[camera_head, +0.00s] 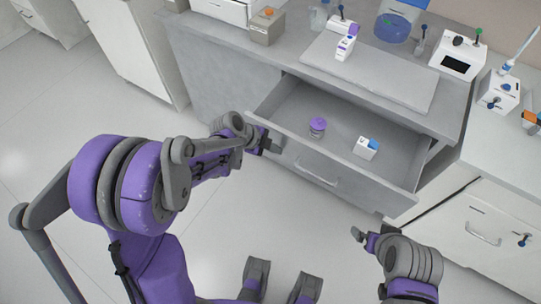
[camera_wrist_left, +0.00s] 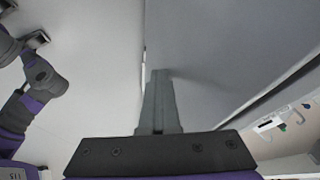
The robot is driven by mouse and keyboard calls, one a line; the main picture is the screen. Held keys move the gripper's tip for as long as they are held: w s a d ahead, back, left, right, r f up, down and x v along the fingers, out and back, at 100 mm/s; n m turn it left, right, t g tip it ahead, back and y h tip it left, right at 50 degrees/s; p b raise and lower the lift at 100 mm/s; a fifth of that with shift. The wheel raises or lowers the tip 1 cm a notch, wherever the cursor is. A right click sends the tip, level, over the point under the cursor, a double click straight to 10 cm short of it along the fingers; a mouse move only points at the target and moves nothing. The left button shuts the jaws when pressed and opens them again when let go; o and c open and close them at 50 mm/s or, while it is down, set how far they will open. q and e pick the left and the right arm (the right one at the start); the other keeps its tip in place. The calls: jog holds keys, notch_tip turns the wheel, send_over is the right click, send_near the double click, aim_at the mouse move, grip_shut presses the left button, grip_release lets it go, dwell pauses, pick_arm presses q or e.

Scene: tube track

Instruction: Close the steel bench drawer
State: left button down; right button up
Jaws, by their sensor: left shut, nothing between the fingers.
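The steel bench drawer (camera_head: 345,170) is pulled well out from the grey bench (camera_head: 215,60). It holds a purple-lidded jar (camera_head: 317,127) and a small white box with a blue top (camera_head: 366,148). Its handle (camera_head: 316,172) is on the front panel. My left gripper (camera_head: 274,145) is shut and empty at the left end of the drawer front. In the left wrist view its closed fingers (camera_wrist_left: 159,85) lie over a grey surface beside a long edge; I cannot tell whether they touch. My right gripper (camera_head: 357,234) is below the drawer's right front, apart from it; its jaws are unclear.
The bench top carries a grey mat (camera_head: 370,75) with a small white-and-purple item, a blue-filled container (camera_head: 392,27), and a white device with a screen (camera_head: 458,60). A white cabinet (camera_head: 485,235) stands at the right. Pale floor (camera_head: 290,225) is clear before the drawer.

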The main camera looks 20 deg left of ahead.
pick_arm(q)
jog(key=w+d, duration=0.2)
jog(key=w, duration=0.5)
jog(key=w+d, duration=0.2)
jog(key=w, duration=0.6)
jog(key=w+d, duration=0.2)
jog(key=w, duration=0.5)
jog(key=shift+w+p, duration=0.25)
jog(key=shift+p, duration=0.05)
jog(key=shift+w, duration=0.1)
jog(key=shift+r, duration=0.1)
jog(key=shift+d, duration=0.1)
